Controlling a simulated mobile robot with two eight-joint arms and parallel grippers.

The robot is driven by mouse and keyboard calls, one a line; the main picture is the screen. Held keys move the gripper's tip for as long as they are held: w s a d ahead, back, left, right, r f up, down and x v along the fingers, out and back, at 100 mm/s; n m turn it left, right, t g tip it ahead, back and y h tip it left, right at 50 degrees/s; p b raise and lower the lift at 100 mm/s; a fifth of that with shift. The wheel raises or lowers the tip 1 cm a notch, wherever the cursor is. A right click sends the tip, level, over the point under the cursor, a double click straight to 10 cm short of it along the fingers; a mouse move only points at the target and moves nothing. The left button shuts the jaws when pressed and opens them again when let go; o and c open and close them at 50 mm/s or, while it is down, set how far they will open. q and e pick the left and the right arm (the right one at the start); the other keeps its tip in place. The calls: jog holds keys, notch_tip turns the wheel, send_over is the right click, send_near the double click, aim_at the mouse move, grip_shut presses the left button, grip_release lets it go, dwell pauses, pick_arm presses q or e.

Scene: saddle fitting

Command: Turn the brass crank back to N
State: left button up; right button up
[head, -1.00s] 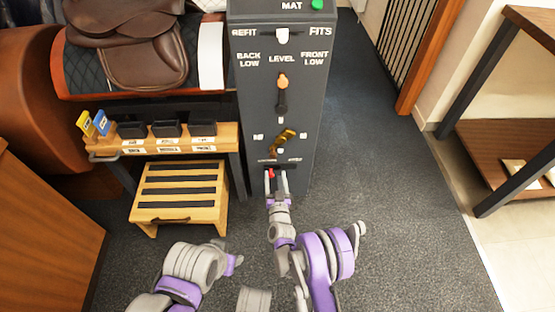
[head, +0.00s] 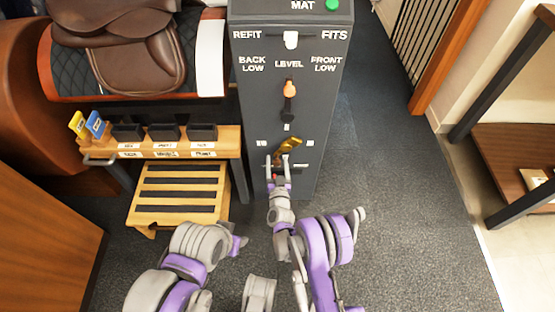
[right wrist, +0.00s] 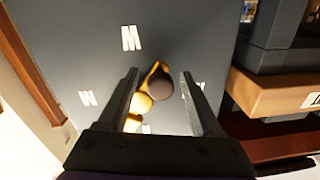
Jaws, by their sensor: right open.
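The brass crank (head: 289,146) sits on the front of the dark grey cabinet (head: 262,105), below the level lever. In the head view it slants up to the right, and my right gripper partly hides its lower end. My right gripper (head: 279,164) is open just in front of it. In the right wrist view the crank's brass part (right wrist: 142,103) and its dark round knob (right wrist: 158,87) show between the two spread fingers (right wrist: 160,75), with gaps on both sides. Small white letter marks (right wrist: 131,38) surround it. My left arm's end (head: 238,243) is low in the head view, its fingers unclear.
The level lever (head: 289,90) with its orange knob and a white slider (head: 291,40) are above the crank. A wooden step stool (head: 180,205) and bin shelf (head: 230,140) stand at the left. Carpet at the right is open up to a table (head: 510,150).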

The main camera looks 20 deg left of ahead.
grip_shut()
dwell(1.4)
